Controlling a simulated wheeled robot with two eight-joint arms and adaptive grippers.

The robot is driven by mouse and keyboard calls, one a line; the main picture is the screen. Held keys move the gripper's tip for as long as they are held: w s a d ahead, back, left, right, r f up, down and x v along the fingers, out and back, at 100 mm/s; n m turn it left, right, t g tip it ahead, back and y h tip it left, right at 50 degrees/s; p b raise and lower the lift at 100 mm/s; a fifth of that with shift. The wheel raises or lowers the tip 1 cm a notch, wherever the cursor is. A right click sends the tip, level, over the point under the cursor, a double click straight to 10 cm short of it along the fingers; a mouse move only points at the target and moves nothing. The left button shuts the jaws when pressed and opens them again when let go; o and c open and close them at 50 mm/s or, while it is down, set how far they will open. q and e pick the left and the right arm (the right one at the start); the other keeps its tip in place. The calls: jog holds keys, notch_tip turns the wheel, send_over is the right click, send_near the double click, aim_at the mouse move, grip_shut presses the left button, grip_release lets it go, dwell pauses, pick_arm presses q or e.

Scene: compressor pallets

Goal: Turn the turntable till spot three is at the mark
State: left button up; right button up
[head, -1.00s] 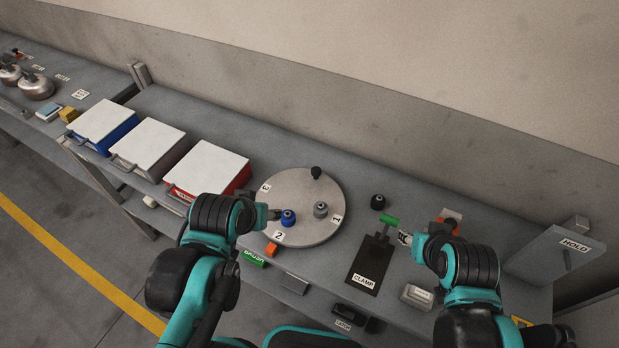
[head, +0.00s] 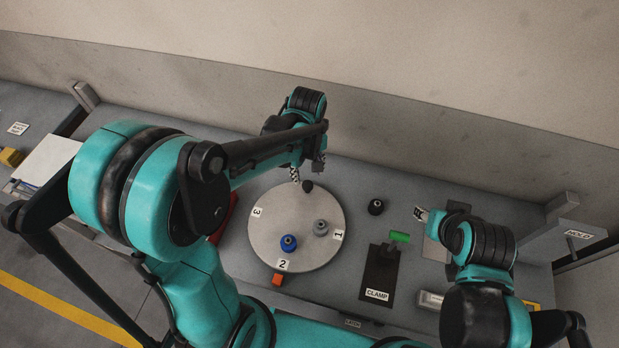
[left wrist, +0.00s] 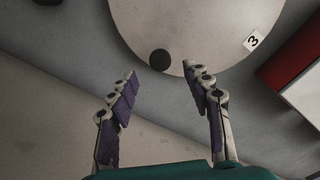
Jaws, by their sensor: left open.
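The round grey turntable (head: 270,220) lies flat on the bench. Its label 3 (head: 257,212) is at the left rim, label 1 (head: 338,235) at the right and label 2 (head: 282,265) at the front. The orange mark (head: 277,280) is at the front, beside label 2. A black knob (head: 307,187) stands near the far rim. My left gripper (head: 308,170) is open at the far rim by the knob. In the left wrist view the knob (left wrist: 160,60) is just ahead of the open fingertips (left wrist: 160,75), apart from both. My right gripper (head: 420,213) is near the clamp; its jaws are unclear.
A blue part (head: 288,243) and a grey part (head: 320,228) stand on the turntable. Right of it are a black piece (head: 376,207) and the clamp (head: 378,280) with a green handle (head: 400,237). The wall is close behind. My left arm hides most of the bins.

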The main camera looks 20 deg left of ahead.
aim_at(307, 184)
pick_arm(q)
notch_tip(307, 184, down, 5)
jog(key=shift+w+r+b, duration=0.1)
jog(key=shift+r+b, duration=0.1)
jog(key=shift+b, duration=0.45)
jog(key=shift+f, duration=0.5)
jog(key=shift+a, duration=0.1)
grip_shut()
